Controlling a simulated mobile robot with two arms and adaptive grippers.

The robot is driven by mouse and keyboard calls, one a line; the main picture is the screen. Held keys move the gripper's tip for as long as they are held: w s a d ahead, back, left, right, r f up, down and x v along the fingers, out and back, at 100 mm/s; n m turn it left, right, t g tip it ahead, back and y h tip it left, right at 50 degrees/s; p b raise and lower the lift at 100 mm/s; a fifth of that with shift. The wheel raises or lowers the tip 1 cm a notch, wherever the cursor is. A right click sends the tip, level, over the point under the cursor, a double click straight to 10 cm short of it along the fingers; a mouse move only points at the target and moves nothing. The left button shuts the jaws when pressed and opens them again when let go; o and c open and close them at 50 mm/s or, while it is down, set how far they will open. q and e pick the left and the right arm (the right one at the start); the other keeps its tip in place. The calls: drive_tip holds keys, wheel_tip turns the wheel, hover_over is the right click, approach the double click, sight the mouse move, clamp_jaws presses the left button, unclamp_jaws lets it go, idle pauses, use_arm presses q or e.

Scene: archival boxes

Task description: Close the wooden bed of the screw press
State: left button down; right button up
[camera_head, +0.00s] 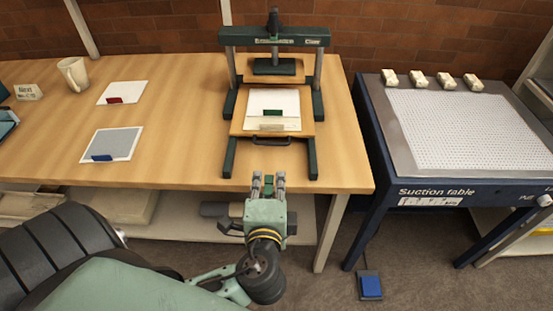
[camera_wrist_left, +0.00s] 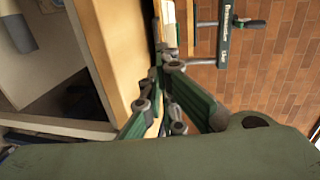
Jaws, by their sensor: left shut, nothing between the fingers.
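The screw press (camera_head: 274,38) stands on the wooden table with a dark green frame, and its green top plate (camera_head: 274,67) is raised under the crossbar. Its wooden bed (camera_head: 240,128) sticks out toward me between two green rails, with a dark handle (camera_head: 270,142) at its front. A white sheet (camera_head: 273,100) with a green piece (camera_head: 273,112) lies on the bed. My left gripper (camera_head: 268,178) is shut and empty, just in front of the table edge and short of the handle. The press also shows in the left wrist view (camera_wrist_left: 225,35). My right gripper is not in view.
On the table's left lie a white sheet with a red piece (camera_head: 123,93), a grey sheet with a blue piece (camera_head: 112,143), a mug (camera_head: 73,74) and a small sign (camera_head: 28,92). A suction table (camera_head: 400,150) stands at the right. A blue pedal (camera_head: 371,286) is on the floor.

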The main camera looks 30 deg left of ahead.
use_arm(q)
drive_tip(key=p, duration=0.1)
approach(272, 128)
drive_tip(key=shift+w+a+f, duration=0.1)
drive_tip(key=shift+w+f, duration=0.1)
drive_tip(key=shift+f, duration=0.8)
drive_tip(key=shift+w+a+f, duration=0.3)
drive_tip(key=shift+w+a, duration=0.05)
drive_tip(key=shift+w, duration=0.2)
drive_tip(key=shift+w, duration=0.1)
drive_tip(key=x, duration=0.2)
drive_tip(key=r+x, duration=0.1)
drive_tip(key=x, duration=0.5)
drive_tip(key=shift+w+a+r, duration=0.15)
drive_tip(key=shift+w+r, duration=0.1)
drive_tip(key=shift+r, duration=0.25)
drive_tip(key=shift+r, duration=0.1)
